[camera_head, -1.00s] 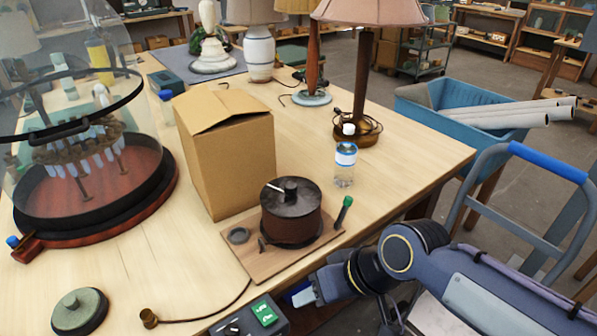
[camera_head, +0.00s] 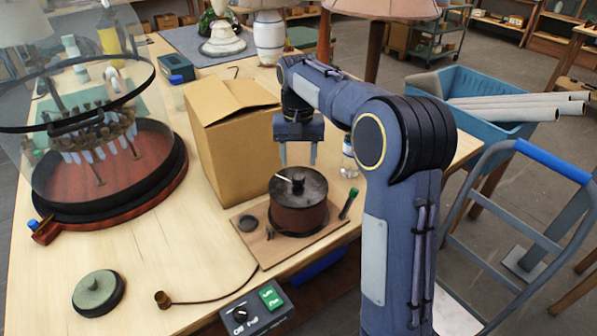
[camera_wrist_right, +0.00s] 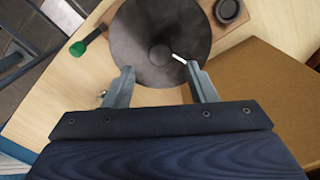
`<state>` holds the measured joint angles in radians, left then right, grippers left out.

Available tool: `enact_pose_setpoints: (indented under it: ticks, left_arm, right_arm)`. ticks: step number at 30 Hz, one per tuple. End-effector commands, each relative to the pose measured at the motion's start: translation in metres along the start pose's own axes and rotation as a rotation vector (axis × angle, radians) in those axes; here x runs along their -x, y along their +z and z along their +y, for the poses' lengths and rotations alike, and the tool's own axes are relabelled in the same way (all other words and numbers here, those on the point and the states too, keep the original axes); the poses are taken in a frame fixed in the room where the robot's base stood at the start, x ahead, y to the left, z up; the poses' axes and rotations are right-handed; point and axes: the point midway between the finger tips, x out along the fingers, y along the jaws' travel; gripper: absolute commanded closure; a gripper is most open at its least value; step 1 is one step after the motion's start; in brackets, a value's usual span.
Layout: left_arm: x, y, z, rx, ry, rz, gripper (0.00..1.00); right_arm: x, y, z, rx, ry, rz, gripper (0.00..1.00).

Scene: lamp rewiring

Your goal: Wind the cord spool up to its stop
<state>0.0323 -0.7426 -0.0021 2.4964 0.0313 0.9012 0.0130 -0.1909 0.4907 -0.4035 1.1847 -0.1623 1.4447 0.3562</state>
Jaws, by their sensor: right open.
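The cord spool (camera_head: 299,203) is a dark brown drum with a grey top and a central knob (camera_head: 298,186), mounted on a wooden board (camera_head: 262,240). It also shows from above in the right wrist view (camera_wrist_right: 150,30), with a light pin beside the knob. My right gripper (camera_head: 298,164) is open, fingers pointing down, above and just behind the spool's top. In the right wrist view its two fingers (camera_wrist_right: 161,88) stand apart with nothing between them, close to the drum's edge. My left gripper is not in view.
A cardboard box (camera_head: 228,150) stands left of the spool. A green-handled tool (camera_head: 349,203) lies at the board's right end. A water bottle (camera_head: 348,160) is partly hidden by my right arm. A glass dome device (camera_head: 100,170) stands at left. A switch box (camera_head: 257,312) is at the front edge.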

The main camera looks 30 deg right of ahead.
Motion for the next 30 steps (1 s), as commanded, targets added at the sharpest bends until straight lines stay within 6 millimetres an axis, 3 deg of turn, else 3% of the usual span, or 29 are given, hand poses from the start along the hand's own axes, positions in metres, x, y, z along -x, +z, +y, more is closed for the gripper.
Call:
enact_pose_setpoints:
  ticks: [3, 9, 20, 30]
  left_arm:
    - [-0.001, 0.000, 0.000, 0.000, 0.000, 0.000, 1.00]
    - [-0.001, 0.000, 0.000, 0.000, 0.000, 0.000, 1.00]
    - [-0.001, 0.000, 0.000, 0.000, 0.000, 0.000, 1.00]
    - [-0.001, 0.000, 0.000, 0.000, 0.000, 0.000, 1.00]
  right_arm:
    - [-0.022, 0.001, 0.000, 0.001, 0.001, -0.004, 0.49]
    - [-0.046, 0.001, 0.000, 0.001, -0.002, -0.001, 0.49]
    - [-0.054, 0.000, 0.000, 0.002, -0.003, 0.001, 0.49]
    - [-0.054, 0.000, 0.000, 0.002, -0.003, 0.001, 0.91]
